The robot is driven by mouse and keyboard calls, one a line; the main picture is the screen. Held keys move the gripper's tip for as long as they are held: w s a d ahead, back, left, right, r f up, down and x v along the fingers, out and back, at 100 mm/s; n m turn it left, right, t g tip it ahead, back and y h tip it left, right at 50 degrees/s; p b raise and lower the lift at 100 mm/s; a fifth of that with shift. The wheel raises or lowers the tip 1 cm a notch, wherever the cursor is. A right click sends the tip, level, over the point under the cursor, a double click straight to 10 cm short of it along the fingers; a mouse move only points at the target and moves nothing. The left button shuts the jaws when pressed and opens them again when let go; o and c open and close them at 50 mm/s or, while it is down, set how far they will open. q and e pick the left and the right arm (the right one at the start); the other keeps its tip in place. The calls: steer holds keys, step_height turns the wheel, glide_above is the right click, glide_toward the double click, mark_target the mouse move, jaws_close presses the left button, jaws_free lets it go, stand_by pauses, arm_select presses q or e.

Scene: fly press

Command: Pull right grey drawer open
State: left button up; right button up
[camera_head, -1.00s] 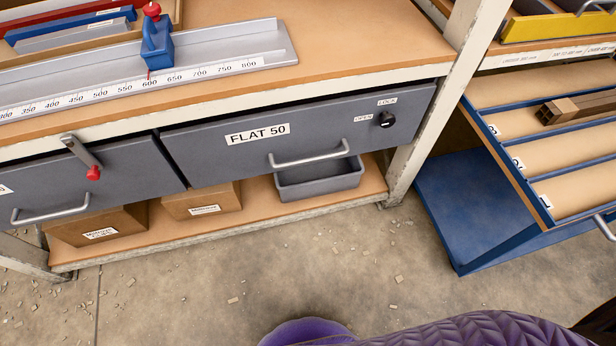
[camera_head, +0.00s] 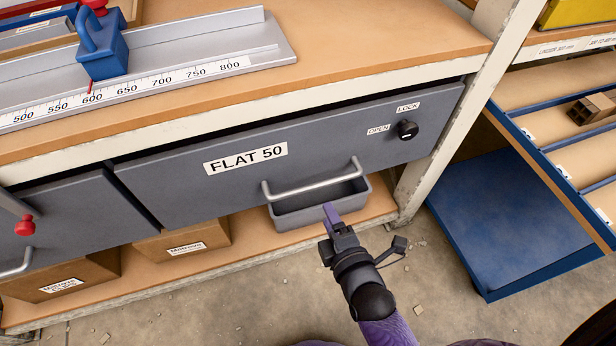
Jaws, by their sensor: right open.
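The right grey drawer (camera_head: 330,140) is closed under the workbench top and carries a "FLAT 50" label. Its silver bar handle (camera_head: 315,182) runs along the lower front. A black knob (camera_head: 407,129) with "OPEN" and "LOCK" labels is at its right end; I cannot tell which way it points. My right gripper (camera_head: 331,213) is open, just below and in front of the handle, apart from it as far as I can see. Its fingers overlap the grey bin behind. My left gripper is not in view.
A left grey drawer (camera_head: 70,222) with a red-knobbed lever (camera_head: 25,226) is beside it. A grey bin (camera_head: 300,212) and cardboard boxes (camera_head: 180,243) sit on the lower shelf. A bench post (camera_head: 455,110) and a pulled-out tray rack (camera_head: 560,150) stand to the right.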

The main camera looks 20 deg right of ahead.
mark_target(314, 184)
steer(key=b+x, duration=0.5)
steer(key=x, duration=0.4)
steer(key=shift+w+r, duration=0.1)
steer(key=shift+w, duration=0.05)
steer(key=c, duration=0.6)
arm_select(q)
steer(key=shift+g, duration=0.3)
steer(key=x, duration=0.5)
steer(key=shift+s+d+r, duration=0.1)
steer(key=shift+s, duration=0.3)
arm_select(e)
jaws_close()
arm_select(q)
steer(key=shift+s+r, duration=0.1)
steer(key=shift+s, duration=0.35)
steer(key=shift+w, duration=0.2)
